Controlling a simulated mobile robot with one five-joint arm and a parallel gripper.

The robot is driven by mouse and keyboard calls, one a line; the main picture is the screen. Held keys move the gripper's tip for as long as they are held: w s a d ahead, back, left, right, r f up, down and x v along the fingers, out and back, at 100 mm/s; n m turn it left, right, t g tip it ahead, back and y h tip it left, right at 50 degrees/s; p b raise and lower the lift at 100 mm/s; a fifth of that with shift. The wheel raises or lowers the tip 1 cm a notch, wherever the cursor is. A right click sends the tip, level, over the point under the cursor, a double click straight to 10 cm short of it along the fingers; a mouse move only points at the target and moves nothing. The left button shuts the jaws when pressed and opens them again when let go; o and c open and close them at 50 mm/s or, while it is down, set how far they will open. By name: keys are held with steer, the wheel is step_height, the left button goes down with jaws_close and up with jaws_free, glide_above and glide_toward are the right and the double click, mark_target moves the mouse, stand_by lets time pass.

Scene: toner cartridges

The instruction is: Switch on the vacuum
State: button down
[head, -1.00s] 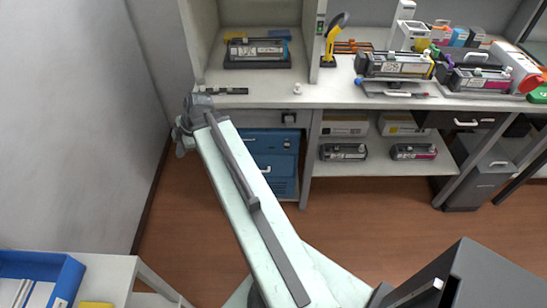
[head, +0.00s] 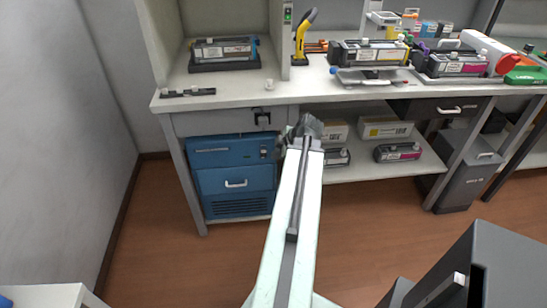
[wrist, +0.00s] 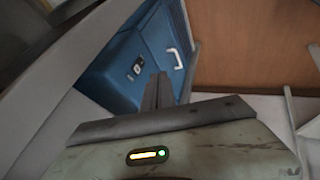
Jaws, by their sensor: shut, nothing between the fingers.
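My gripper (head: 306,127) is in front of the bench, right of the blue unit in the head view. In the wrist view its shut, empty fingers (wrist: 158,91) point toward the blue unit, with the panel just left of their tips. I cannot tell how far apart they are.
The bench top (head: 225,93) overhangs the blue unit, and a bench leg (head: 187,177) stands at its left. A shelf (head: 362,168) with cartridges and boxes is to the right. A dark grey bin (head: 462,173) stands further right. The floor (head: 390,225) in front is clear.

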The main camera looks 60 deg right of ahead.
mark_target(266, 155)
steer(key=w+d+f+b, duration=0.1)
steer(key=w+f+b, duration=0.1)
steer(key=w+d+f+b, duration=0.2)
steer(key=w+f, duration=0.1)
steer(key=w+d+f+b, duration=0.1)
steer(key=w+f+b, duration=0.1)
steer(key=shift+w+d+f+b, duration=0.15)
steer(key=shift+f+b, duration=0.15)
steer(key=shift+b, duration=0.1)
